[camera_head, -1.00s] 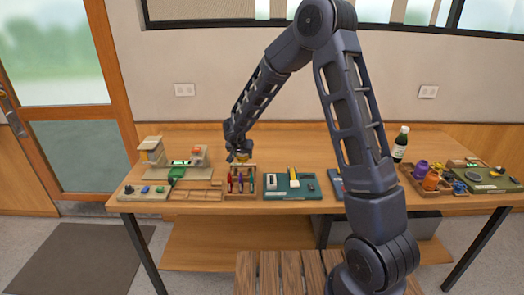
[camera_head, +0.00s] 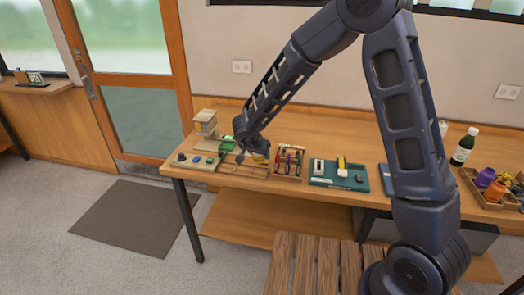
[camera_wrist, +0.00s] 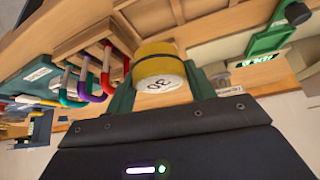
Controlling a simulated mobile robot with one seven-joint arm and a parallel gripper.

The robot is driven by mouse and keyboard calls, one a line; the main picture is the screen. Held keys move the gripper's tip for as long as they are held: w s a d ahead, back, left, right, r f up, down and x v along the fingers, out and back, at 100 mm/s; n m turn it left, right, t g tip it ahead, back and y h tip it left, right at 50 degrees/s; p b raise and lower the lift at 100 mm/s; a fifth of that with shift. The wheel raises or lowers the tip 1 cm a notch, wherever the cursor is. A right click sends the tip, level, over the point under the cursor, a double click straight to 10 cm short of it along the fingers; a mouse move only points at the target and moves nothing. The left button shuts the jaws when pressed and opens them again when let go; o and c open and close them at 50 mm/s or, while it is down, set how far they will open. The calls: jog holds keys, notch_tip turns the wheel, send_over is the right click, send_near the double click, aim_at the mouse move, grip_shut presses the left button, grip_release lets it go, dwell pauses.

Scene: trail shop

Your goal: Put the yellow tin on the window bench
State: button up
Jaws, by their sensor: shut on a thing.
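The yellow tin (camera_wrist: 156,56) is between the fingers of my gripper in the wrist view. It has a yellow side and a white face with dark marks. In the head view my gripper (camera_head: 254,153) is over the left part of the long wooden table (camera_head: 300,112), and a bit of the yellow tin (camera_head: 260,157) shows beneath it. My gripper is shut on the tin. I cannot tell whether the tin touches anything below.
A rack of coloured carabiners (camera_head: 289,160) stands just right of my gripper. A green tray (camera_head: 339,174) and a dark bottle (camera_head: 463,147) are further right. A wooden counter (camera_head: 57,110) under the left window has mostly bare top. A slatted bench (camera_head: 316,262) stands in front.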

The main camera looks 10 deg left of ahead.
aim_at(261, 170)
jog(key=shift+f, duration=3.15)
jog(key=shift+f, duration=0.45)
